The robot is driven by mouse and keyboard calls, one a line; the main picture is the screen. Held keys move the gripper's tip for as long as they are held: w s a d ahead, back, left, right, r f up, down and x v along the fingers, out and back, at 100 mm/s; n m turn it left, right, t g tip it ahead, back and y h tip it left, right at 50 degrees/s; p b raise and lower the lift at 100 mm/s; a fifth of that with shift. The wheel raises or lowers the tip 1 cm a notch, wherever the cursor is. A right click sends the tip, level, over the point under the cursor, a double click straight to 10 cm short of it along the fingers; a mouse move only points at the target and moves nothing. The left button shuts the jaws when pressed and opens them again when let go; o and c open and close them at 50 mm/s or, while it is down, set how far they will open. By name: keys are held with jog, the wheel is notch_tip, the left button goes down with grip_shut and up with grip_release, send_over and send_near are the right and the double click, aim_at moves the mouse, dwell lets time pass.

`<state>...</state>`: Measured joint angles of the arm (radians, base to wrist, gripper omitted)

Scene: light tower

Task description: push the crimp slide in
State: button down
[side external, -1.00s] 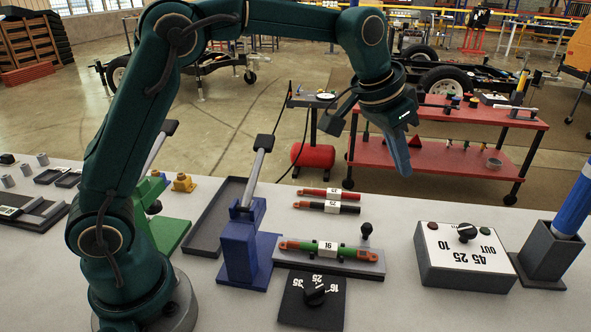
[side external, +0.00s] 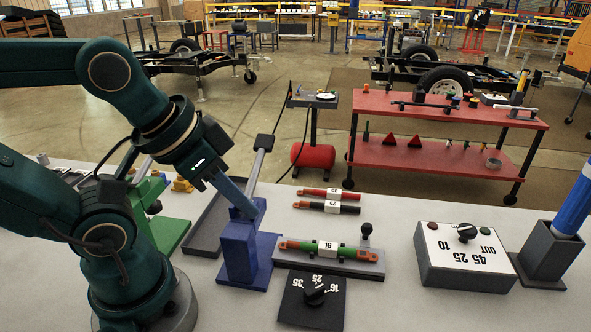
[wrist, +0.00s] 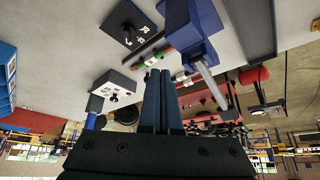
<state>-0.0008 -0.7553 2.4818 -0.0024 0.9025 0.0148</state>
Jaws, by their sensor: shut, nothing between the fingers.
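The crimp slide (side external: 350,266) is a grey plate lying just right of the blue press (side external: 238,250). It carries a green cable (side external: 305,245) with copper-coloured ends and a white tag marked 16, and a black ball knob (side external: 365,229) stands at its back right. My gripper (side external: 247,211) is shut and empty, its tip at the top of the press in the side view; I cannot tell whether it touches. In the wrist view the shut fingers (wrist: 158,73) point toward the green cable and the blue press (wrist: 191,35). The fingers hide part of the slide there.
The press's grey lever (side external: 259,165) rises behind my fingers. A black dial plate (side external: 312,303) lies in front of the slide. Red (side external: 314,191) and black (side external: 347,209) tagged cables lie behind it. A grey control box (side external: 465,262) stands at right, with bare table between.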

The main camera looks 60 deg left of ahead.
jog(key=shift+s+f, duration=0.2)
jog(key=shift+f, duration=0.15)
